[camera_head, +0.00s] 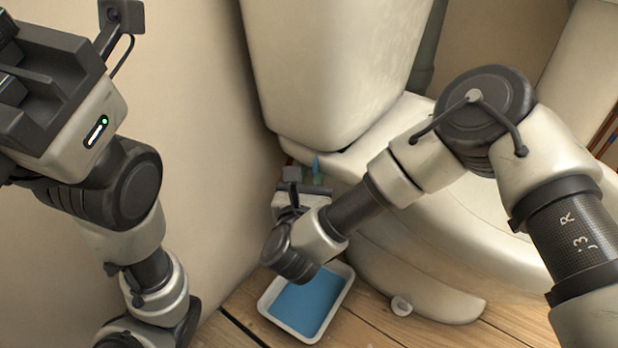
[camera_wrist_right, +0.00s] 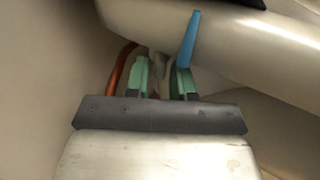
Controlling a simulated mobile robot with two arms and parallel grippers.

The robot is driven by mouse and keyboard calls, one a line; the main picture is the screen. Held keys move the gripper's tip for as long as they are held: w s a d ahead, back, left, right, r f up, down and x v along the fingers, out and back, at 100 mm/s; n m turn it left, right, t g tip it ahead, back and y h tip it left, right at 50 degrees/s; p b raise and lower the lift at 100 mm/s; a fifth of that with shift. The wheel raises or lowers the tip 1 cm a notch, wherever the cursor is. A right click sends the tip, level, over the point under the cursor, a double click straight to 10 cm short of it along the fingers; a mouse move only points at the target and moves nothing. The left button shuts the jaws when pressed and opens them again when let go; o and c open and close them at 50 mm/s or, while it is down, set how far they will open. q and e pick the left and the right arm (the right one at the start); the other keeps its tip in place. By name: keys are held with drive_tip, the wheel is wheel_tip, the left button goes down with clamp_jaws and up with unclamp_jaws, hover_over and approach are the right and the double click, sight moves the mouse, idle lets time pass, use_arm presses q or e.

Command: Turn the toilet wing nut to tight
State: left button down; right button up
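The toilet tank (camera_head: 335,70) stands at the top middle in the head view, and its underside (camera_wrist_right: 245,40) crosses the top of the wrist view. My right gripper (camera_head: 304,178) is below the tank's left corner, beside the wall. In the wrist view its two green fingers (camera_wrist_right: 162,82) stand apart under the tank. A small greyish piece (camera_wrist_right: 158,61), possibly the wing nut, shows between or just behind the fingertips; contact cannot be told. A blue pointed strip (camera_wrist_right: 188,38) rises by the right finger and also shows in the head view (camera_head: 316,166). My left gripper is out of view.
A white tray with a blue inside (camera_head: 339,306) lies on the wooden floor below my right wrist. The toilet bowl (camera_head: 430,225) is to the right, the wall (camera_head: 215,130) close on the left. A copper-coloured pipe (camera_wrist_right: 119,66) runs left of the fingers.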

clamp_jaws()
drive_tip(key=shift+n+y, duration=0.3)
drive_tip(key=shift+y, duration=0.2)
drive_tip(key=shift+d+n+y, duration=0.25)
drive_tip(key=shift+n+y, duration=0.25)
drive_tip(key=shift+y, duration=0.2)
drive_tip(key=shift+o, duration=1.6)
unclamp_jaws()
drive_tip(key=shift+s, duration=0.1)
drive_tip(key=s+p, duration=0.3)
drive_tip(key=s, duration=0.7)
drive_tip(key=shift+s+a, duration=0.2)
drive_tip(key=shift+s, duration=0.15)
